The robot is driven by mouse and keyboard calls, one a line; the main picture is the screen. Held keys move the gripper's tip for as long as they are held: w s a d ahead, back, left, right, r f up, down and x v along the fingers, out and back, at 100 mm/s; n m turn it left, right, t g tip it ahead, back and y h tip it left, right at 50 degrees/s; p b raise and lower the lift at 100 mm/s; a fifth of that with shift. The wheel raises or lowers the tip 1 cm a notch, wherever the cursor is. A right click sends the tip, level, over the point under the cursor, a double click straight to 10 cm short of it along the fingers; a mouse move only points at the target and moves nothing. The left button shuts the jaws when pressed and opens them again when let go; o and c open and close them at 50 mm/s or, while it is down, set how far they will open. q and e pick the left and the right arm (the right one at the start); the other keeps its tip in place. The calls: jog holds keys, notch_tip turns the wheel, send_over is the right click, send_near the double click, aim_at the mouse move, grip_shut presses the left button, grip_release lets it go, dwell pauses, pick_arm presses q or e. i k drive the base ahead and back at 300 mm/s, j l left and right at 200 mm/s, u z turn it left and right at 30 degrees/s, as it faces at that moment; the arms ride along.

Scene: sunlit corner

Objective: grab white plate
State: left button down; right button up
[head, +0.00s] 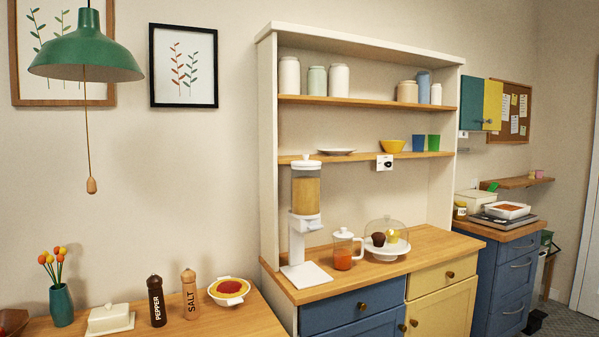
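A white plate (336,151) lies flat on the lower wooden shelf (362,156) of the white hutch. It is to the left of a yellow bowl (392,146), and nothing is stacked on it that I can see. Neither of my grippers shows in the head view.
A tall cereal dispenser (305,215) stands on the counter below and left of the plate, its lid near shelf height. A pitcher (345,250) and a domed cake stand (387,251) are beside it. Blue (418,143) and green cups (433,142) stand right of the bowl. A green lamp (87,52) hangs at left.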

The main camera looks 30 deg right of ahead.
aim_at(331, 152)
jog(key=i+l, duration=0.2)
jog(key=l, duration=0.2)
jog(key=i+l, duration=0.2)
jog(key=l, duration=0.2)
jog(key=i+l, duration=0.25)
jog(key=l, duration=0.15)
jog(key=i+l, duration=0.2)
jog(key=l, duration=0.2)
jog(key=z, duration=0.05)
